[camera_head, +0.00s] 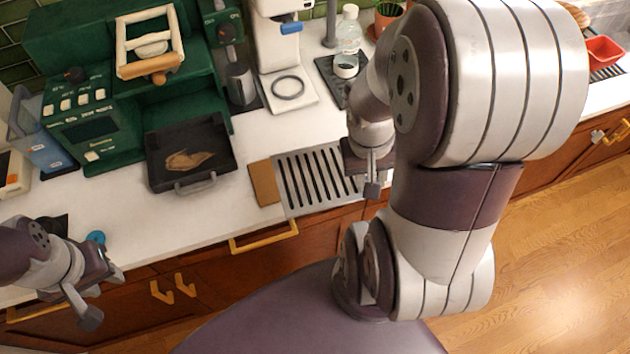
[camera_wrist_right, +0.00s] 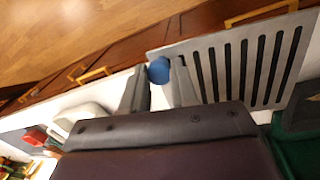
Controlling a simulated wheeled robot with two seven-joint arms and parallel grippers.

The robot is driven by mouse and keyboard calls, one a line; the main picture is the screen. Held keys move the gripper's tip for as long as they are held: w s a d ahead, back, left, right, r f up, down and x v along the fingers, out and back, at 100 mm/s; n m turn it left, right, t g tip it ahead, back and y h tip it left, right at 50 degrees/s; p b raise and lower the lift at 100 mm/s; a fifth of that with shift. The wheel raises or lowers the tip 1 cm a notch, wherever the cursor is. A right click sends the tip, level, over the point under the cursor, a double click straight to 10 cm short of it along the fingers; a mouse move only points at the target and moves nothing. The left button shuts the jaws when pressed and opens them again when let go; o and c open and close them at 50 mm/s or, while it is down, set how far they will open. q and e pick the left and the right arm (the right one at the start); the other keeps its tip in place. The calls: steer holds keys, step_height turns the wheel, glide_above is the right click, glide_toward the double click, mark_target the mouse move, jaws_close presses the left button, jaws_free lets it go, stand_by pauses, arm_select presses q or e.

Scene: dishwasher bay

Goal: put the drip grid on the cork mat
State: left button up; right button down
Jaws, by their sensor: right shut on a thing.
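The drip grid (camera_head: 318,180) is a grey metal plate with dark slots, near the counter's front edge. It also fills the upper right of the right wrist view (camera_wrist_right: 235,68). The tan cork mat (camera_head: 264,183) shows as a strip along the grid's left edge; the grid seems to cover the rest. I cannot tell whether they touch. My right gripper (camera_head: 371,178) is at the grid's right end, shut on its blue knob (camera_wrist_right: 159,70). My left gripper (camera_head: 104,297) is open and empty at the lower left, far from the grid.
A black tray (camera_head: 160,182) with a brown smear lies left of the mat, before a green machine (camera_head: 95,125). A white machine (camera_head: 280,50) and a bottle (camera_head: 348,32) stand behind. A yellow drawer handle (camera_head: 264,237) juts out below the counter edge.

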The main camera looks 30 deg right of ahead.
mark_target(319, 157)
steer(key=shift+s+f+n, duration=0.15)
steer(key=shift+n, duration=0.15)
steer(key=w+a+f, duration=0.1)
steer(key=w+f, duration=0.1)
steer(key=w, duration=0.1)
steer(key=w+a+f, duration=0.1)
steer(key=w+f, duration=0.1)
steer(key=w, duration=0.2)
steer(key=w+a+f, duration=0.1)
steer(key=w+f, duration=0.1)
steer(key=w, duration=0.2)
steer(key=shift+w+f+b, duration=0.15)
steer(key=shift+f+b, duration=0.15)
steer(key=shift+b, duration=0.05)
steer(key=shift+w+f, duration=0.2)
steer(key=shift+f, duration=1.95)
steer(key=shift+a, duration=0.1)
steer(key=c, duration=0.9)
jaws_free()
steer(key=shift+f, duration=0.1)
steer(key=shift+o, duration=0.2)
